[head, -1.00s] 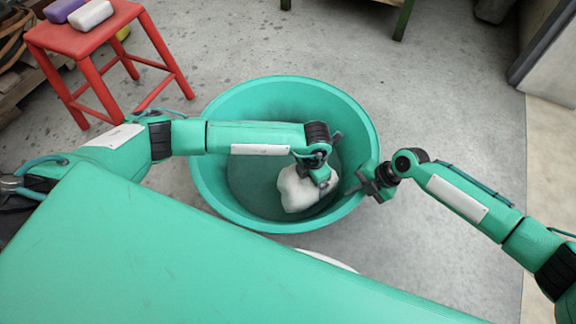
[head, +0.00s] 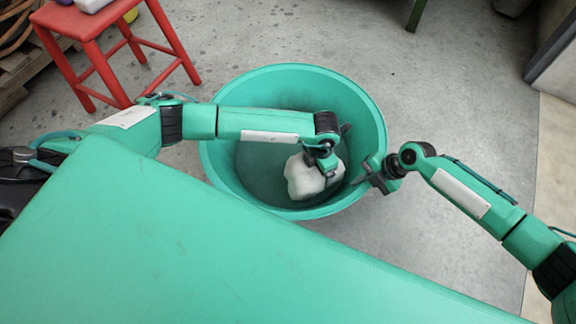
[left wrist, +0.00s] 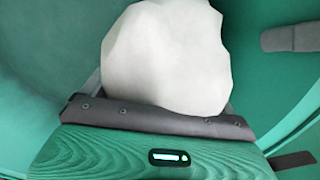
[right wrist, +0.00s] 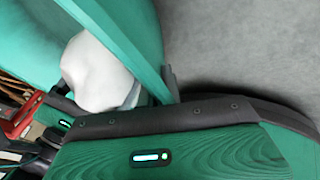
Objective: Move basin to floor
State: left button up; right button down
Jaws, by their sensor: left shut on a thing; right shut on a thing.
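The basin (head: 225,165) is a wide green tub in the middle of the head view, with grey floor around it. My left gripper (head: 326,160) reaches inside it and is shut on a white lump (head: 304,180). The lump fills the middle of the left wrist view (left wrist: 168,60). My right gripper (head: 378,178) is at the basin's right rim and shut on it. In the right wrist view the rim (right wrist: 125,45) runs up to the fingers, with the lump (right wrist: 92,75) beyond. I cannot tell whether the basin touches the floor.
A red stool (head: 90,25) with a purple and a whitish block on it stands at the upper left. Wooden pallets (head: 15,75) are at the left edge. Grey floor (head: 440,90) is clear behind and to the right, up to a pale wall section at the far right.

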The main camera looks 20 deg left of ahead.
pick_arm(q)
jog(key=shift+f, duration=1.35)
pick_arm(e)
jog(key=shift+d+f, duration=0.15)
jog(key=shift+f, duration=1.4)
pick_arm(q)
jog(key=o, duration=1.2)
pick_arm(e)
jog(key=c, duration=1.8)
grip_release()
pick_arm(q)
jog(key=shift+o, duration=0.2)
pick_arm(e)
jog(key=shift+o, duration=1)
jog(key=shift+r, duration=0.1)
